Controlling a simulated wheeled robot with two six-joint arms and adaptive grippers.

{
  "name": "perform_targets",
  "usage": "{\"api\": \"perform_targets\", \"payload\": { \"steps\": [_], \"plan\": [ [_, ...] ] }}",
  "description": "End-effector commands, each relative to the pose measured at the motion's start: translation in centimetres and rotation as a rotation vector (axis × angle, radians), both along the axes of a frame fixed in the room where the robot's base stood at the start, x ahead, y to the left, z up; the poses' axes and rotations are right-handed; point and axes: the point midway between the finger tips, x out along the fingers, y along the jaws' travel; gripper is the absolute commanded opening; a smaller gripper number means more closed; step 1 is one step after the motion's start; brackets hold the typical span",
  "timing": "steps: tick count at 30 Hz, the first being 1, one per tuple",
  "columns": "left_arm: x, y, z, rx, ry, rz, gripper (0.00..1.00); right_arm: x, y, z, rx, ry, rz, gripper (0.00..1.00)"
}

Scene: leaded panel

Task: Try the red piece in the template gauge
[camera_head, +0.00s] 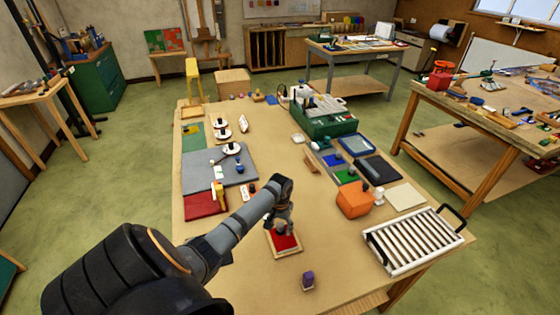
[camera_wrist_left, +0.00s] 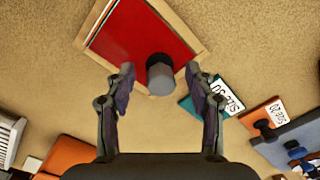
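The red piece (camera_head: 285,243) is a flat red square with a grey knob on top. It lies within the wooden frame of the template gauge (camera_head: 287,257), on the front middle of the table. In the left wrist view the red piece (camera_wrist_left: 138,38) fills most of the wooden frame (camera_wrist_left: 178,22); I cannot tell whether it is fully seated. My left gripper (camera_head: 282,226) is above it. In the wrist view its fingers (camera_wrist_left: 159,82) are spread, one on each side of the knob (camera_wrist_left: 160,72), with gaps showing. My right gripper is not in view.
An orange container (camera_head: 354,200) and a white slatted rack (camera_head: 414,240) stand to the right. A small dark purple block (camera_head: 308,279) lies in front. A grey mat (camera_head: 196,178) and a red sheet (camera_head: 203,205) lie left.

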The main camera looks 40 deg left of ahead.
Motion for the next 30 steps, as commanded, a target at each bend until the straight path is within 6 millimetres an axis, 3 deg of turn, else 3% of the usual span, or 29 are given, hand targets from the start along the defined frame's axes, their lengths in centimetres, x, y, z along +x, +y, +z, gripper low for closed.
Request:
{"api": "perform_targets", "payload": {
  "steps": [8, 21, 30],
  "plan": [
    [0.0, 0.1, 0.8, 0.001, -0.001, 0.000, 0.55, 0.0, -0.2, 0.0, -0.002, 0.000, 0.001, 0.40],
    [0.0, -0.1, 10.3, 0.002, -0.003, -0.001, 0.55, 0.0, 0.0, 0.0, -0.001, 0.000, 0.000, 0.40],
    [-0.1, -0.1, 12.0, 0.001, 0.000, 0.000, 0.55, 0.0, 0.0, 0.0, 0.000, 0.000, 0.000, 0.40]
  ]
}}
